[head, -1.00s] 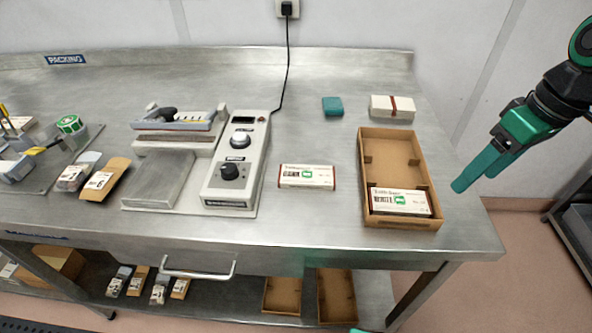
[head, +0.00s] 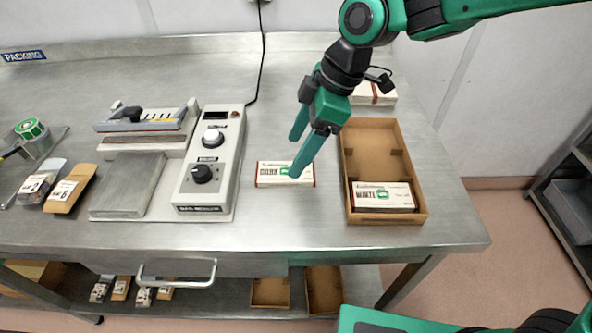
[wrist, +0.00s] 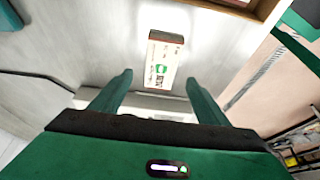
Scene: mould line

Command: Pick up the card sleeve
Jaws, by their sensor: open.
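A white printed card sleeve (head: 270,174) with a green mark and reddish-brown edges lies flat on the steel bench, between the grey sealing machine and the cardboard tray. It also shows in the wrist view (wrist: 163,62), beyond and between my fingers. My gripper (head: 296,155) is open and empty above the bench. In the head view one fingertip overlaps the sleeve's right part. In the wrist view my gripper (wrist: 160,78) has its two green fingers spread wider than the sleeve's short side. I cannot tell the exact height between them.
A cardboard tray (head: 419,160) right of the sleeve holds a similar printed sleeve (head: 385,196) at its near end. The sealing machine (head: 212,165) with knobs stands on the left. A white banded pack (head: 385,97) is at the back. Bare bench lies in front of the sleeve.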

